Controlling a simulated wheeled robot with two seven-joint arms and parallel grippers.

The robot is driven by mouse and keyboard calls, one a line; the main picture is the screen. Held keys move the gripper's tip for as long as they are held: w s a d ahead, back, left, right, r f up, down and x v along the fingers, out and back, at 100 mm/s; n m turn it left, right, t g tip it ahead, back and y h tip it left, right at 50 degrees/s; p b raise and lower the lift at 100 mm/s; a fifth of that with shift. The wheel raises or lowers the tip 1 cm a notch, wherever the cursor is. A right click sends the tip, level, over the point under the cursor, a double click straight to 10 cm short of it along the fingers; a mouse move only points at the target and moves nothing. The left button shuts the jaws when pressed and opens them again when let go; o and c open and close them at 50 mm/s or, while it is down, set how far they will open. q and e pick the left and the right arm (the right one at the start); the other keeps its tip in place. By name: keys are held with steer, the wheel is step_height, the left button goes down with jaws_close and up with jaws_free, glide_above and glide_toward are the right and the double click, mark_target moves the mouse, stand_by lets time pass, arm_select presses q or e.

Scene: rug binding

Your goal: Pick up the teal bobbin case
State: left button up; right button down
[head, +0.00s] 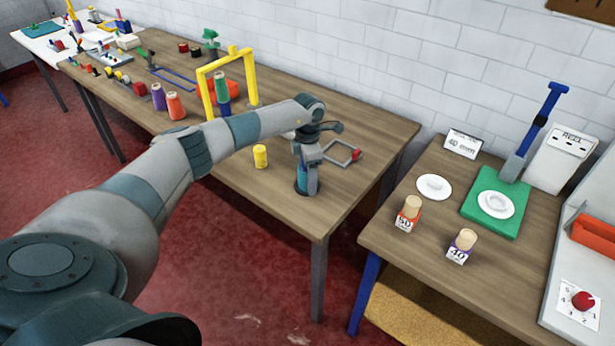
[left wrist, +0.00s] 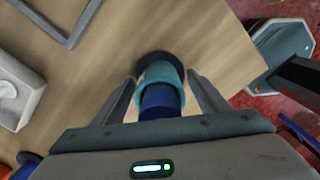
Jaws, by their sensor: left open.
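The teal bobbin case (left wrist: 150,72) is a short round teal piece with a blue part in it and a dark rim at its far side, in the middle of the left wrist view. It is on the wooden table near its edge. My left gripper (left wrist: 161,84) is open, with one finger on each side of the case. I see a gap by each finger, and no clear contact. In the head view my left gripper (head: 306,178) points down at the table's near right corner and hides most of the case. My right gripper is in neither view.
A grey square frame (head: 343,153) with a red piece lies just right of the gripper. A yellow cylinder (head: 260,156) stands to its left, and a yellow arch (head: 227,75) behind. A second table (head: 405,247) stands right across a gap. Bare wood lies in front.

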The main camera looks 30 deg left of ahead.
arm_select(q)
steer(key=shift+f, duration=0.15)
stand_by(0.3)
steer(key=c, duration=1.3)
